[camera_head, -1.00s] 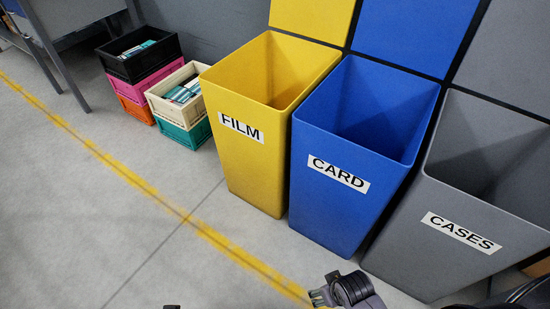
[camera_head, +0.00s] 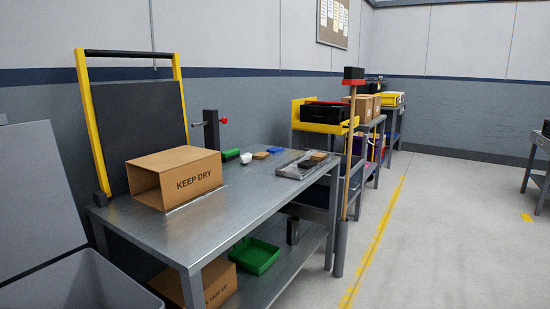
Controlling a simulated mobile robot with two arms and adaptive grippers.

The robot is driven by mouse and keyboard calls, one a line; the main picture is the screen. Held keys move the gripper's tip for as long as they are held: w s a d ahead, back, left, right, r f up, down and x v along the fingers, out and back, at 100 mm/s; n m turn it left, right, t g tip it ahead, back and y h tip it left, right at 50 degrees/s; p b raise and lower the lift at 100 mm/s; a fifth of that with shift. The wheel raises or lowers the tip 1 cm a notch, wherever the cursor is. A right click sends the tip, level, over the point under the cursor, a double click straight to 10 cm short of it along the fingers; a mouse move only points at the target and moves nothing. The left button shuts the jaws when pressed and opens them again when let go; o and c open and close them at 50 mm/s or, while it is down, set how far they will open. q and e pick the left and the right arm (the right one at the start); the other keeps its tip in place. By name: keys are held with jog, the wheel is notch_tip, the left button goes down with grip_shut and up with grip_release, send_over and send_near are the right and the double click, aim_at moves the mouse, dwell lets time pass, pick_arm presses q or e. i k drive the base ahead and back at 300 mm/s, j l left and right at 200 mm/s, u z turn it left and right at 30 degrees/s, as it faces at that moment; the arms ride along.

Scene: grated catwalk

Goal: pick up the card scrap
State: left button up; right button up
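A brown cardboard box (camera_head: 176,178) marked KEEP DRY lies on the left part of a metal workbench (camera_head: 226,200). Its open end faces left, and it is empty as far as I can see inside. I cannot tell which of these is the card scrap. Neither of my grippers is in the picture.
A green bin (camera_head: 255,256) and another box (camera_head: 218,280) sit on the lower shelf. A grey lidded bin (camera_head: 95,285) stands at left. The floor (camera_head: 440,230) at right is clear.

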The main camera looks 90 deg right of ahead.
aim_at(319, 156)
jog(key=z, duration=3.1)
